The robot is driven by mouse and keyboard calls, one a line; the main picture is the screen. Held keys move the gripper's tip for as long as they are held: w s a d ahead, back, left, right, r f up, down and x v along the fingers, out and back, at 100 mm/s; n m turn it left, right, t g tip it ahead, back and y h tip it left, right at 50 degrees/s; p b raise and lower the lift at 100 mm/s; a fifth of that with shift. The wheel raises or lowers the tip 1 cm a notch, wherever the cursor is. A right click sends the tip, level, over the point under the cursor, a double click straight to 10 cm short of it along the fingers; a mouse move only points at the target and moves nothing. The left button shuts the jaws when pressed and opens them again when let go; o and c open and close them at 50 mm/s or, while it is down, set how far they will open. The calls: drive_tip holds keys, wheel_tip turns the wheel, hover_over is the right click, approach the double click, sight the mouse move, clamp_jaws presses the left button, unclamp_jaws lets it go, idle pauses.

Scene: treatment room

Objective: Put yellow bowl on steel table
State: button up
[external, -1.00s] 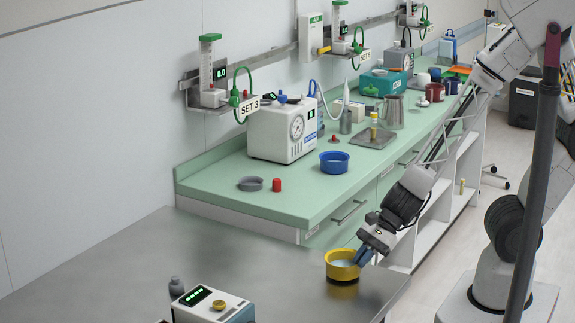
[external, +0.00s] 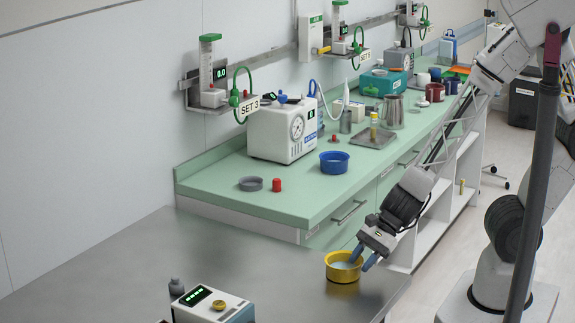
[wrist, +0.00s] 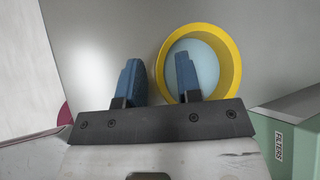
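The yellow bowl (external: 341,277) rests upright on the steel table (external: 260,262), near its right edge. Its inside looks pale blue. My gripper (external: 362,259) is at the bowl's right side with its blue fingers spread apart. In the wrist view, one finger of my gripper (wrist: 158,79) is over the inside of the yellow bowl (wrist: 232,62) and the other is outside it. The rim passes between the fingers with visible space, so the gripper is open. The nearer finger hides part of the rim.
A device with a green display (external: 213,306) and a small grey bottle (external: 176,288) stand at the table's front left. The green counter (external: 300,200) behind holds a blue bowl (external: 334,162), a grey dish (external: 251,184) and a red-capped item (external: 277,185). The middle of the steel table is clear.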

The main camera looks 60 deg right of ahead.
drive_tip(key=shift+r, duration=0.1)
drive_tip(key=v, duration=1.2)
idle(0.9)
drive_tip(key=s+d+r+n+g+h, duration=0.1)
drive_tip(key=d+r+n+h, duration=0.8)
drive_tip(key=d+r+n, duration=0.8)
drive_tip(key=d, duration=0.4)
drive_tip(key=shift+d+r, duration=0.2)
